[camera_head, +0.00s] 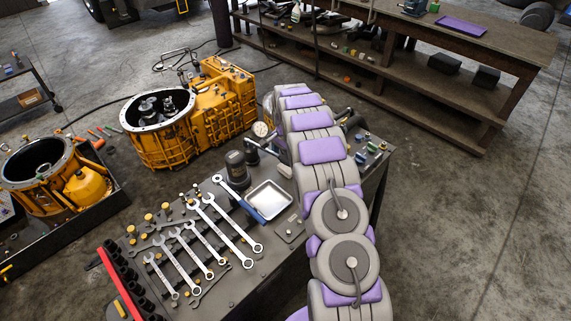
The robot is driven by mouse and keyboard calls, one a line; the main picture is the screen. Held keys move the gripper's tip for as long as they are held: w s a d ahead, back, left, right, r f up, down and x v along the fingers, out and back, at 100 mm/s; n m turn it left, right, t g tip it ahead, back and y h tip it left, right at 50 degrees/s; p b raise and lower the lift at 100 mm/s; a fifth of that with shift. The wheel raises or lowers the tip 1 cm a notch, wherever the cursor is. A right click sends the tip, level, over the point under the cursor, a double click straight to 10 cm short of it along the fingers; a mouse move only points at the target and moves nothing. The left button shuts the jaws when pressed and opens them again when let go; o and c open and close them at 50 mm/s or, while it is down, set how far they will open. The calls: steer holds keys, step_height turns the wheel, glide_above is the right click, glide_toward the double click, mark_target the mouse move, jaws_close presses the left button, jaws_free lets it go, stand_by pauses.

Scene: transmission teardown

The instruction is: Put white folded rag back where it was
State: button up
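I cannot make out a white folded rag for certain. A pale, white-looking square (268,199) with a raised metallic rim lies on the dark workbench (231,299); it looks like a shallow tray, and I cannot tell whether a cloth lies in it. A blue piece (247,211) lies against its left side. My grey and purple arm reaches from the bottom edge up over the right part of the bench. My gripper is not visible; the far end of the arm hides what is behind it.
Several wrenches (207,246) lie on the bench, with a red rail of sockets (119,284) at its left. A dark cylinder (236,168) and a gauge (260,129) stand near the back. Yellow transmission housings (223,104) stand behind. A long wooden bench (480,50) is at the back right.

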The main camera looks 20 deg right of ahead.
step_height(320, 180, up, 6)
steer(key=shift+p, duration=0.3)
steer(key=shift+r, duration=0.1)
